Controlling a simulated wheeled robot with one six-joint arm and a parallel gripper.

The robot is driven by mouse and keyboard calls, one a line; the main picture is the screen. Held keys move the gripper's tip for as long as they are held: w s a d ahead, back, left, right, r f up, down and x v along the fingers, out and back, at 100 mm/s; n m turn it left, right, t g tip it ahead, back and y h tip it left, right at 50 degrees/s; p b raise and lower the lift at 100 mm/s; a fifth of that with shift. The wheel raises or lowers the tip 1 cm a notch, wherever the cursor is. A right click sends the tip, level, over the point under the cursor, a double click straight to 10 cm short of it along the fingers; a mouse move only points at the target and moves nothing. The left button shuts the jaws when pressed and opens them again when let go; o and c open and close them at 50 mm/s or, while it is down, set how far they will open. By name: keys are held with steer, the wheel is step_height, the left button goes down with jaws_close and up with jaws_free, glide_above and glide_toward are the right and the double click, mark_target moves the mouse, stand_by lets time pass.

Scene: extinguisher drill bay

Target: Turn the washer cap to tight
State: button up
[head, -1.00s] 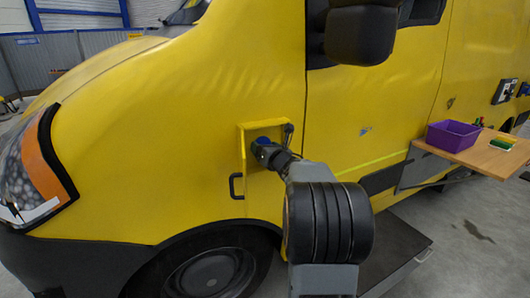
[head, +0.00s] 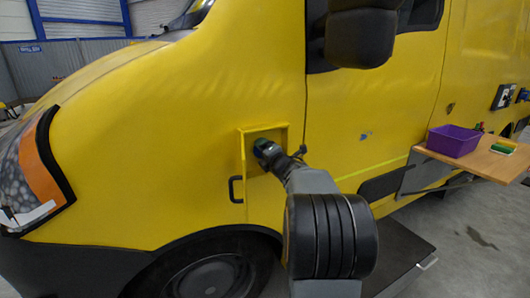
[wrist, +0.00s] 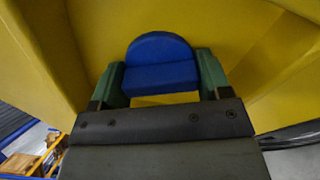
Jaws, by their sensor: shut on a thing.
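The blue washer cap (wrist: 162,62) sits inside a yellow recess on the side of the yellow van. In the wrist view it has a rounded top and a straight ridge across it. My gripper (wrist: 161,78) has its green fingers on both sides of the cap and is shut on it. In the head view the cap (head: 262,147) shows as a small blue patch, mostly hidden by my gripper (head: 268,152). No tight mark can be made out.
The recess has a raised yellow frame (head: 243,160) close around my gripper. A black handle (head: 236,189) is at its left. A wooden shelf (head: 478,158) with a purple bin (head: 454,140) is to the right. The van's mirror (head: 361,35) hangs above.

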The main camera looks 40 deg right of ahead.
steer(key=shift+m+p, duration=0.55)
steer(key=shift+m, duration=1.75)
steer(key=o, duration=0.9)
steer(key=shift+s, duration=0.1)
steer(key=s, duration=0.4)
steer(key=s+a, duration=0.1)
steer(key=s, duration=0.4)
steer(key=s+a, duration=0.1)
steer(key=s, duration=0.3)
steer(key=shift+s, duration=0.25)
